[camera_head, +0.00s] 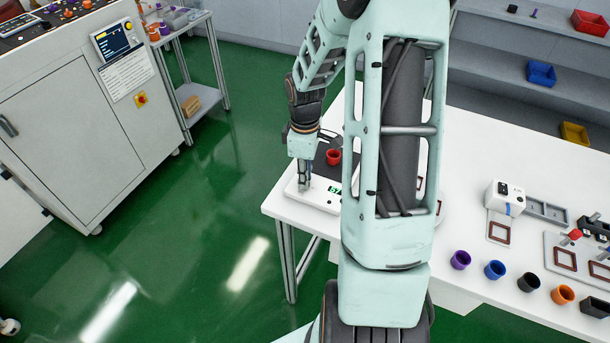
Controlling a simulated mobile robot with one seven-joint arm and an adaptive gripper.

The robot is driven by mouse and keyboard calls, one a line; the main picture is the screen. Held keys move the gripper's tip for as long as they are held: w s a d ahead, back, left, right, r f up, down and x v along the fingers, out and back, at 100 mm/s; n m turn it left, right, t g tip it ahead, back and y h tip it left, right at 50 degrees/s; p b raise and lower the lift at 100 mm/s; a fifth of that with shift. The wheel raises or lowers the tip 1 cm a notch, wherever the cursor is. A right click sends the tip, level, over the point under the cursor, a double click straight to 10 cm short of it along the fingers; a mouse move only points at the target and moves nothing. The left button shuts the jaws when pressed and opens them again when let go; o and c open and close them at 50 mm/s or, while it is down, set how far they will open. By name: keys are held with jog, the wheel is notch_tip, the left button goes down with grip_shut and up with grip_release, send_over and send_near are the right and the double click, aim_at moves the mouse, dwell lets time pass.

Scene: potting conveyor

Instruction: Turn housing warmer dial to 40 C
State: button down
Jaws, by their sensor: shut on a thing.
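The housing warmer (322,199) is a low white unit with a dark top plate and a small green display (335,190), at the left end of the white table. A red cup (333,157) stands on the dark plate. My gripper (303,187) points down at the warmer's front left corner. It is shut on the dial there, which the fingers hide. The dial's mark and setting cannot be read. My arm covers the warmer's right side.
The white table (470,214) holds purple (460,260), blue (495,270), black (528,282) and orange (563,294) cups, a small white device (504,197) and square frames. A control cabinet (75,130) and a cart stand left. Green floor is free between.

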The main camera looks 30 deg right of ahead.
jog(key=c, duration=1.8)
grip_release()
jog(key=shift+r, duration=0.15)
notch_tip(320, 180, up, 12)
jog(key=shift+f, duration=0.1)
